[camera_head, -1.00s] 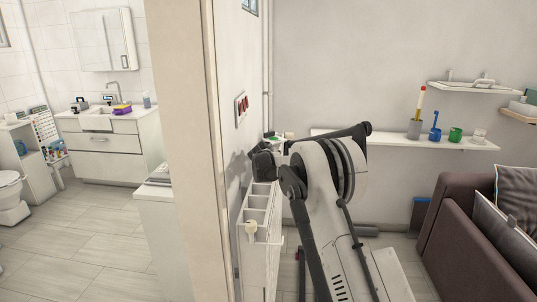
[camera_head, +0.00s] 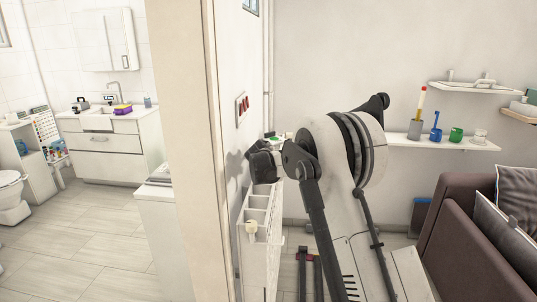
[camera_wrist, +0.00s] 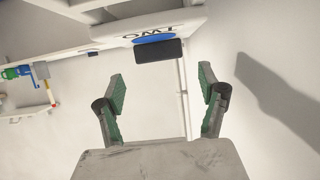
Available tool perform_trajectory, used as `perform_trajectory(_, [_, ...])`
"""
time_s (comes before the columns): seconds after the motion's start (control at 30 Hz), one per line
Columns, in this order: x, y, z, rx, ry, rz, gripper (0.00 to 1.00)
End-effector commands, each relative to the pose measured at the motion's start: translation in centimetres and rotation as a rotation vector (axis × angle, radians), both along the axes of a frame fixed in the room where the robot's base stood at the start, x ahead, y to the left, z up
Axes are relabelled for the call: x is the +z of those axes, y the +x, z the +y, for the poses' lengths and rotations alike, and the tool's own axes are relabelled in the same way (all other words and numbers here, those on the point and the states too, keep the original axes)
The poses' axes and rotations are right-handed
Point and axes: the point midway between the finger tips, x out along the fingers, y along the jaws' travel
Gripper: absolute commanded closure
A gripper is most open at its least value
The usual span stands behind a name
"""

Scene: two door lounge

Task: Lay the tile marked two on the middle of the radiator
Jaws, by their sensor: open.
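In the wrist view a pale tile (camera_wrist: 125,29) shows at the top, with upside-down lettering that reads TWO, a blue oval and a dark block on its near side. My gripper (camera_wrist: 161,72) is open, its green-padded fingers apart. The dark block lies ahead of the fingertips, roughly in line with the gap, and nothing is between the pads. In the head view my gripper (camera_head: 262,163) is a dark shape by the wall above a white compartment rack, partly hidden by my arm. I cannot make out a radiator for certain.
The white compartment rack (camera_head: 258,228) stands against the wall, holding a cream-headed item (camera_head: 251,228). A wall shelf (camera_head: 440,142) with cups is at right, above a brown sofa (camera_head: 455,225). A door-frame edge (camera_head: 185,130) stands left. Floor is open at far left.

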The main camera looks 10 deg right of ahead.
Motion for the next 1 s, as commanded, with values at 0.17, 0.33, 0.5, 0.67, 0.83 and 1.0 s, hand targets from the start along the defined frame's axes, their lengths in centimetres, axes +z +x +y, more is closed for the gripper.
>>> perform_trajectory(0.17, [1.1, -2.5, 0.8, 0.001, -0.001, 0.0, 0.28])
perform_trajectory(0.33, [1.8, -4.1, 1.4, 0.001, 0.0, 0.0, 0.28])
perform_trajectory(0.5, [2.1, -4.9, 1.6, 0.0, -0.001, 0.0, 0.28])
perform_trajectory(0.67, [2.4, -5.2, 1.6, -0.001, -0.001, 0.002, 0.28])
perform_trajectory(0.83, [4.4, -7.6, 0.9, -0.002, 0.0, 0.03, 0.28])
perform_trajectory(1.0, [7.6, -12.8, -0.1, 0.0, 0.002, 0.088, 0.28])
